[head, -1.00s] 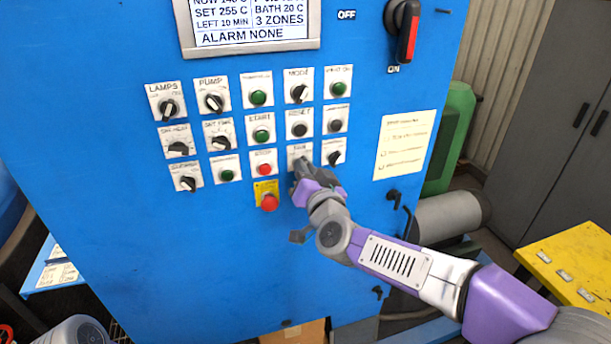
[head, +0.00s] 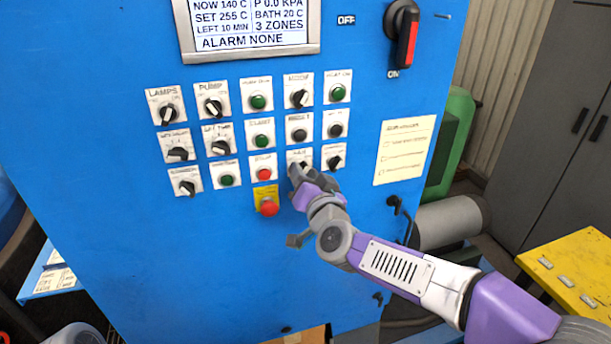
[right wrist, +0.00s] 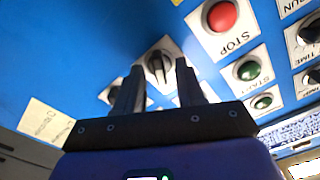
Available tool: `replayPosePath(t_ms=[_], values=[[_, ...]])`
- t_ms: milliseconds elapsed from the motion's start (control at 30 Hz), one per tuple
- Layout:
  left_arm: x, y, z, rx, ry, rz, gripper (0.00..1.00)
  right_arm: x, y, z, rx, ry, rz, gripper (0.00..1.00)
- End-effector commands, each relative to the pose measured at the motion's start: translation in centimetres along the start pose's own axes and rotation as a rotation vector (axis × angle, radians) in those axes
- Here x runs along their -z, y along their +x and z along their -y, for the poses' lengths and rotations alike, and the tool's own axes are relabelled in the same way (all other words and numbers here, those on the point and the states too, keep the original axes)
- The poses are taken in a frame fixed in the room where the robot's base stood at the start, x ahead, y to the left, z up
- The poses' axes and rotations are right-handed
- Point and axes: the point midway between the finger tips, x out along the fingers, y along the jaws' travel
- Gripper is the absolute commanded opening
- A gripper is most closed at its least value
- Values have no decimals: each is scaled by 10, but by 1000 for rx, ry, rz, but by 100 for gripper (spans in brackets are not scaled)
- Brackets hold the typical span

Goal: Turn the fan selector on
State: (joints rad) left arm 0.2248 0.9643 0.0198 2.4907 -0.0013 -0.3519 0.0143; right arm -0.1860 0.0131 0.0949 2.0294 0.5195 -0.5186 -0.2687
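The fan selector (head: 303,165) is a small black knob on a white plate in the lower row of the blue panel, right of the red stop button. In the head view my right gripper (head: 294,175) is at its plate and hides part of it. In the right wrist view a black selector knob (right wrist: 157,66) shows between and just beyond the two fingertips of the right gripper (right wrist: 157,78). The fingers are apart, one on each side of the knob; I cannot tell whether they touch it. My left gripper is not in view.
Close by are the red stop button (head: 264,174), a red mushroom button (head: 268,206) on a yellow plate, and another black selector (head: 334,162). A red-handled main switch (head: 408,38) is at upper right. The panel below the controls is mostly bare.

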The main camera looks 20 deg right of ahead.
Motion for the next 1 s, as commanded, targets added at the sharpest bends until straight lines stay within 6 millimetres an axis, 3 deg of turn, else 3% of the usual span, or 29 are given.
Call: replayPosePath(t_ms=[267, 700, 1000], values=[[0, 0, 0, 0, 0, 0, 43, 1, -7, 0, 1, -1, -1, 38], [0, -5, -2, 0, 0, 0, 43, 1, -69, 0, 0, -1, -1, 38], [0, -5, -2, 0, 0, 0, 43, 0, -76, 0, 0, -1, 0, 38]])
